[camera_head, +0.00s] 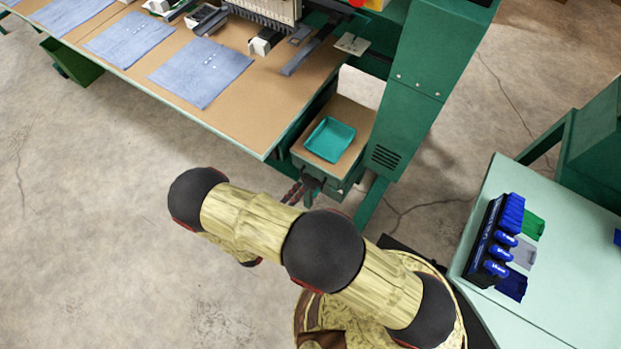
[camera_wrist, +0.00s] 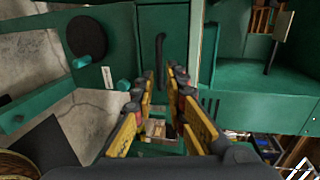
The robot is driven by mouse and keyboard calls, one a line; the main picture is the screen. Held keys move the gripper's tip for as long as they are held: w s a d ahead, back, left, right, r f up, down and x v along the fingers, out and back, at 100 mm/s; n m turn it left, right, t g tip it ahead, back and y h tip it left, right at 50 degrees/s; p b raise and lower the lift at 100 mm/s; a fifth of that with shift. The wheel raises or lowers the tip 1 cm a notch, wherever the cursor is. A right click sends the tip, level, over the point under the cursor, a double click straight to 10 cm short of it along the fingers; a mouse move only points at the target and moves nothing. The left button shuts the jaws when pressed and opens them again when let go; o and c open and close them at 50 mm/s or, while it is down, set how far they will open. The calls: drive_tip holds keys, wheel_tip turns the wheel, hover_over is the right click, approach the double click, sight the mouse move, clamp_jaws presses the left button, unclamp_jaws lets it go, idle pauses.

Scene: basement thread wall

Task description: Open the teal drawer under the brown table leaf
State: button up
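The brown table leaf (camera_head: 352,112) is near the middle of the head view, with a teal tray (camera_head: 330,140) on it. In the wrist view, a teal drawer front (camera_wrist: 147,45) carries a dark upright bar handle (camera_wrist: 161,60). My gripper (camera_wrist: 165,78) is open, its yellow fingers pointing at the front on either side of the handle's line. Whether they touch the handle is unclear. In the head view my gripper (camera_head: 305,188) is small and dark, just in front of the leaf's near edge. The drawer front is mostly hidden there, and I see no clear gap at it.
A long brown table (camera_head: 235,100) with blue cloth pieces lies to the left, its corner close to my gripper. A green machine post (camera_head: 430,60) stands right of the leaf. A pale green table (camera_head: 560,270) with a blue-handled rack (camera_head: 495,240) is at right. Concrete floor is open at left.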

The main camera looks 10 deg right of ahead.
sight(310, 179)
drive_tip(key=shift+b+x, duration=0.8)
drive_tip(key=shift+x, duration=2.8)
drive_tip(key=shift+c, duration=0.3)
clamp_jaws()
drive_tip(key=f+p+v, duration=0.1)
drive_tip(key=f+v, duration=0.1)
drive_tip(key=v, duration=1)
drive_tip(key=shift+s+a+f, duration=0.25)
drive_tip(key=shift+s+a, duration=0.2)
drive_tip(key=shift+s, duration=0.1)
drive_tip(key=shift+o, duration=0.3)
unclamp_jaws()
